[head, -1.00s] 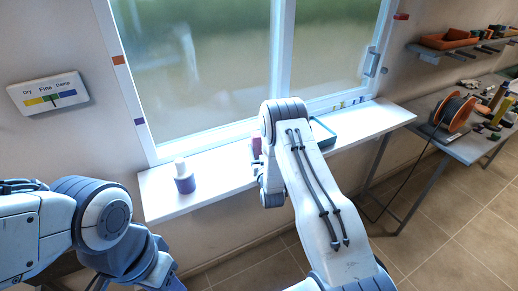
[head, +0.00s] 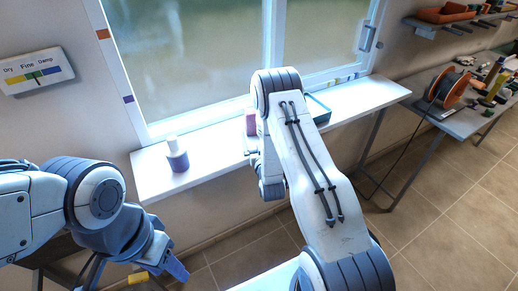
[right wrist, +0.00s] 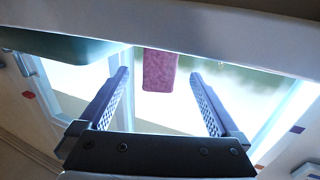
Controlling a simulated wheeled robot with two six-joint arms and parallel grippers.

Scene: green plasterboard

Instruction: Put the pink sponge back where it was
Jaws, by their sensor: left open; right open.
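The pink sponge (head: 251,122) is on the white windowsill (head: 215,145), partly hidden by my right arm in the head view. In the right wrist view the sponge (right wrist: 160,70) is a dark pink block between and just beyond the fingertips of my right gripper (right wrist: 160,75). That gripper is open, with a gap on each side of the sponge. My left gripper (head: 165,268) is open at the lower left of the head view, below the sill and away from the sponge. Only part of it shows.
A white-capped bottle with a purple-grey body (head: 177,158) stands on the sill left of the sponge. A teal tray (head: 318,111) sits on the sill to the right. A side table (head: 462,122) with an orange reel (head: 447,90) stands further right. Bare sill lies between bottle and sponge.

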